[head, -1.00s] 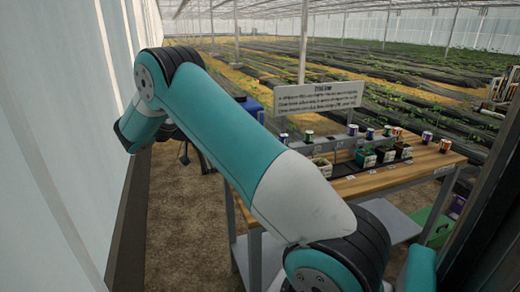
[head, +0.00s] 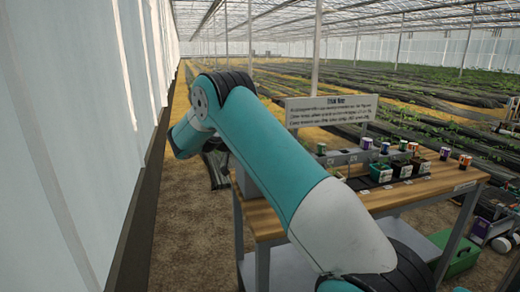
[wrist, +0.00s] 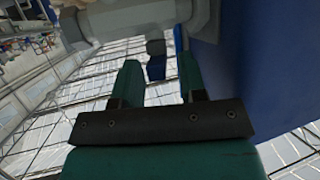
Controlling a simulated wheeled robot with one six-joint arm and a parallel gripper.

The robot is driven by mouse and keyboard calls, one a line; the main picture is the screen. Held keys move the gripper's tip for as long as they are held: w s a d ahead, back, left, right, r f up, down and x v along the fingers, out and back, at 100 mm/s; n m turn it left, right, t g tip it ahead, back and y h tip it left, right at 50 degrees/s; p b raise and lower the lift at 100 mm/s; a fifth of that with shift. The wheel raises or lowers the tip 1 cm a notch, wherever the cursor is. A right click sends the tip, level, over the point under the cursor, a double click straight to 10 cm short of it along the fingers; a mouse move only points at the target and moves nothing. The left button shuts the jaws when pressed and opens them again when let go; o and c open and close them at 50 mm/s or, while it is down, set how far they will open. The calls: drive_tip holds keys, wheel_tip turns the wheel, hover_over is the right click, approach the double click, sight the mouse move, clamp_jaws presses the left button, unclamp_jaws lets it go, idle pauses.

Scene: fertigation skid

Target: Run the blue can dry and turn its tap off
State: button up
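In the wrist view a large blue surface (wrist: 255,60) fills the right side, very close; it looks like the blue can, but its full shape is cut off. A pale grey fitting (wrist: 135,18) crosses the top. A small blue block (wrist: 156,67) under a grey piece shows between my fingers, possibly the tap handle; I cannot tell its setting. My gripper (wrist: 158,80) is open, its two green fingers apart on either side of the block, with no visible grip. In the head view my arm hides the gripper's fingers and the large can.
A wooden bench (head: 262,222) stands ahead, with a sign (head: 330,110), small coloured cups and plant boxes (head: 381,173). A green crate (head: 455,255) sits below on the right. A white wall (head: 75,140) runs close on the left. Bare soil lies between wall and bench.

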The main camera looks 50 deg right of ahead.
clamp_jaws()
drive_tip(key=shift+s+f+b, duration=0.1)
drive_tip(key=shift+b, duration=0.45)
drive_tip(key=n+t+b, duration=0.1)
drive_tip(key=t+b, duration=0.1)
drive_tip(key=b, duration=0.1)
drive_tip(key=shift+s+f+n, duration=0.15)
drive_tip(key=shift+f+n, duration=0.05)
drive_tip(key=shift+n, duration=0.2)
drive_tip(key=n+t+b, duration=0.2)
drive_tip(key=s+n+t+y+b, duration=0.1)
drive_tip(key=n+t+b, duration=0.1)
drive_tip(key=t, duration=0.1)
drive_tip(key=n+t+b, duration=0.2)
drive_tip(key=n+t, duration=0.1)
drive_tip(key=shift+s+d+r, duration=0.15)
drive_tip(key=shift+r, duration=0.15)
drive_tip(key=n+t+y, duration=0.2)
drive_tip(key=shift+s+d+r+n+t, duration=0.1)
drive_tip(key=shift+s+d+n+t, duration=0.05)
drive_tip(key=shift+n+t, duration=0.2)
drive_tip(key=shift+d+n+t+y, duration=0.1)
drive_tip(key=shift+n+t+y, duration=0.95)
drive_tip(key=shift+n+y, duration=0.2)
